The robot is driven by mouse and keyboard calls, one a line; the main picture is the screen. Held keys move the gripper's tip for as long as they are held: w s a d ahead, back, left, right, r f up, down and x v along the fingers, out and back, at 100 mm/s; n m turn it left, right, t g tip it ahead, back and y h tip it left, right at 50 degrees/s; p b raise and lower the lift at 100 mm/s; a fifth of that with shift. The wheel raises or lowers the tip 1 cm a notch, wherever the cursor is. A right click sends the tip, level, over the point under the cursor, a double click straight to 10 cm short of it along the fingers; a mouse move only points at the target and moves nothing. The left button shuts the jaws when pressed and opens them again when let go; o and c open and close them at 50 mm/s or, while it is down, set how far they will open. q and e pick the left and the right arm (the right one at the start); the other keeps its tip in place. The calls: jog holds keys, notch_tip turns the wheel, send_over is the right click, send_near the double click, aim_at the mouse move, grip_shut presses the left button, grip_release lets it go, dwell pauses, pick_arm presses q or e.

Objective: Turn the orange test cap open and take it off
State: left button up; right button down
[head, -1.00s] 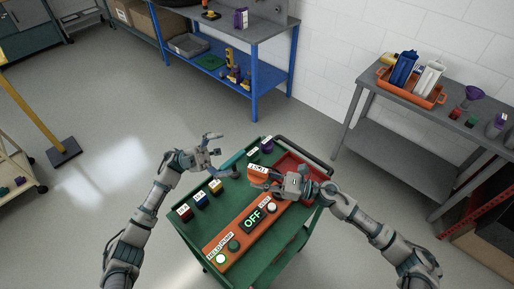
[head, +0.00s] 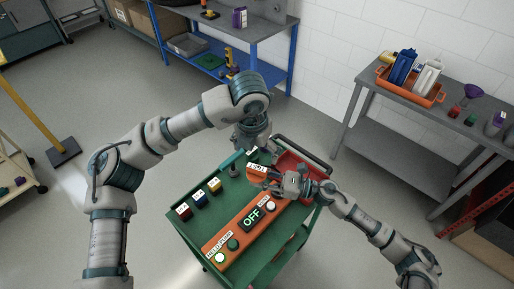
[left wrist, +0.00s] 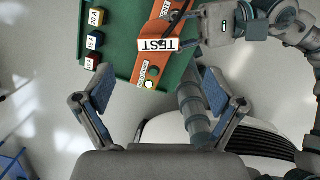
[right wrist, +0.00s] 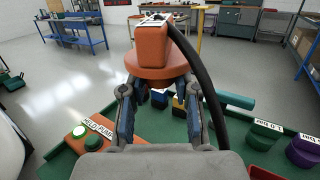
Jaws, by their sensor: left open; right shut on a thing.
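The orange test cap (head: 256,173) is a blocky piece with a white TEST label, above the green cart (head: 192,237). In the right wrist view the cap (right wrist: 152,48) shows a round lower flange, with a black cable running down beside it. My right gripper (head: 279,181) is shut on it from the right; its fingers (right wrist: 160,90) hold the flange sides. In the left wrist view the TEST label (left wrist: 168,44) is beyond my left gripper (left wrist: 155,82), whose fingers are spread and empty. In the head view the left gripper (head: 252,140) is above the cart's far end, apart from the cap.
The cart carries an orange panel (head: 228,231) with an OFF display (head: 251,216) and buttons, coloured blocks (head: 200,200) and a red tray (head: 298,163). Green (right wrist: 260,136) and purple (right wrist: 304,152) pieces stand near the right wrist. A grey bench (head: 386,91) is at the right.

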aim_at(259, 167)
pick_arm(q)
jog(key=f, duration=0.3)
jog(key=w+f, duration=0.1)
jog(key=f, duration=0.3)
jog(key=d+f, duration=0.1)
jog(key=f, duration=0.2)
jog(key=shift+w+f, duration=0.25)
jog(key=shift+f, duration=0.1)
jog(key=c, duration=1.2)
jog(key=shift+c, duration=0.2)
pick_arm(e)
jog(key=c, duration=0.8)
grip_release()
jog(key=shift+o, duration=0.2)
jog(key=shift+d, duration=0.1)
